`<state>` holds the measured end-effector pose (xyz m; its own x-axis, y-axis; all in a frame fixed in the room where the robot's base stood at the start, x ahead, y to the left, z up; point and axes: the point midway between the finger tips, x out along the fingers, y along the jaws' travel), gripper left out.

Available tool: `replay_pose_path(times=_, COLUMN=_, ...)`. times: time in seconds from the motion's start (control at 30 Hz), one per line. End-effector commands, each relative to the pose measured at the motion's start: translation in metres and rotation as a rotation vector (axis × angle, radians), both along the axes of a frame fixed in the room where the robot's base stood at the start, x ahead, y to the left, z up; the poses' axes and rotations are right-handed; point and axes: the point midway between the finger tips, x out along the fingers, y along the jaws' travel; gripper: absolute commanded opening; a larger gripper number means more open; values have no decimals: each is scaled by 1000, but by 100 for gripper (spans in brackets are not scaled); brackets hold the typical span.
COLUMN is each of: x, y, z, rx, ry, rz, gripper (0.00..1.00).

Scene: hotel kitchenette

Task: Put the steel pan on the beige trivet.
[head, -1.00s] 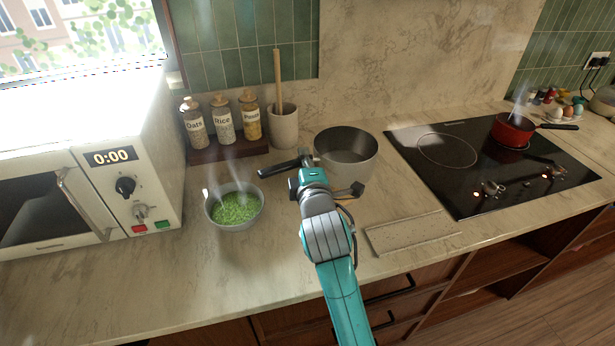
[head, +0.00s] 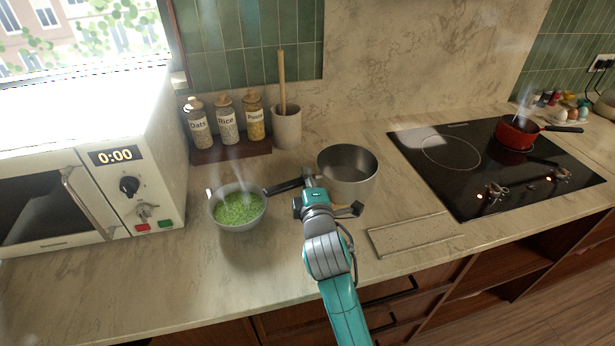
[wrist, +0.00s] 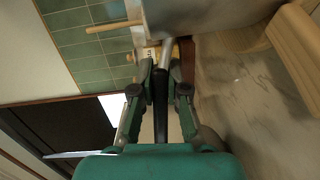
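The steel pan (head: 347,180) is upright over the counter, with its black handle (head: 283,187) pointing left. My gripper (head: 311,185) is at the handle near the pan's wall. In the wrist view, the two fingers (wrist: 163,72) lie on either side of the handle (wrist: 160,112) and close on it, with the pan's wall (wrist: 205,14) just beyond. Whether the pan's base touches the counter is hidden. The beige trivet (head: 415,235), a flat speckled rectangle, lies bare on the counter, right of and nearer than the pan.
A steaming bowl of peas (head: 238,209) stands close to the handle's left end. Jars (head: 228,120) and a utensil crock (head: 287,128) are behind. A black hob (head: 470,180) with a red pot (head: 516,132) lies right; a microwave (head: 85,165) stands left. The front counter is clear.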

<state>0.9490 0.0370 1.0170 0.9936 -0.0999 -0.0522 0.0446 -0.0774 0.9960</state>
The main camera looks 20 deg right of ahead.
Motion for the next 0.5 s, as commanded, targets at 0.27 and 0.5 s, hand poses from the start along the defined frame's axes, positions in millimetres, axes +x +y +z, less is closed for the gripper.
replay_pose_path(times=0.27, x=0, y=0, z=0, rx=0, ry=0, rz=0, gripper=39)
replay_pose_path(times=0.5, x=-4, y=1, z=2, rx=0, ry=1, rz=0, gripper=39)
